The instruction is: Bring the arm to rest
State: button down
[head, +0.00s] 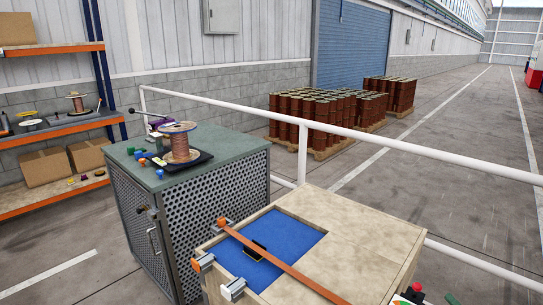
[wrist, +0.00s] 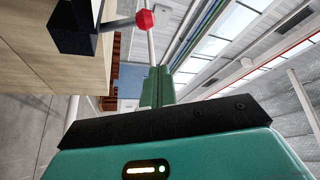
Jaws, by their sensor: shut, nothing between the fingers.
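My gripper (wrist: 156,72) shows in the wrist view. Its teal body with a lit indicator and a black bar fills the bottom, and the two teal fingers beyond are together with nothing between them. The fingers point into open air, near a lever with a red knob (wrist: 145,19) on a black block. I cannot tell whether the fingertips are clear of the lever in depth. In the head view my gripper cannot be made out.
A wooden-topped bench (head: 370,230) carries a blue mat (head: 285,232) with an orange-brown strip (head: 285,264) across it. A perforated cabinet (head: 225,185) holds a copper spool (head: 179,143). A white rail (head: 345,130) runs behind. Shelves stand left; brown drums (head: 320,120) stand beyond.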

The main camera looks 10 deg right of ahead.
jog(key=w+a+r+n+g+y, duration=0.3)
jog(key=a+r+g, duration=0.3)
jog(key=a, duration=0.5)
jog(key=w+a+r+n+g+y, duration=0.35)
jog(key=a+r+g, duration=0.2)
jog(key=a, duration=0.65)
jog(key=s+a+r+n+g+h, duration=0.1)
jog(key=s+a+r+g+h, duration=0.15)
jog(key=a, duration=0.45)
jog(key=s+a+r+g+h, duration=0.1)
jog(key=s+a+r+g, duration=0.1)
jog(key=a+r, duration=0.3)
jog(key=s+a+r+n+h, duration=0.1)
jog(key=s+a+r+h, duration=0.3)
jog(key=s, duration=0.5)
jog(key=s+a+r+n+t+h, duration=0.1)
jog(key=s+a+r+h, duration=0.2)
jog(key=s+a, duration=0.5)
jog(key=shift+s+a+r+t+h, duration=0.25)
jog(key=shift+s+r+h, duration=0.2)
jog(key=shift+h, duration=0.25)
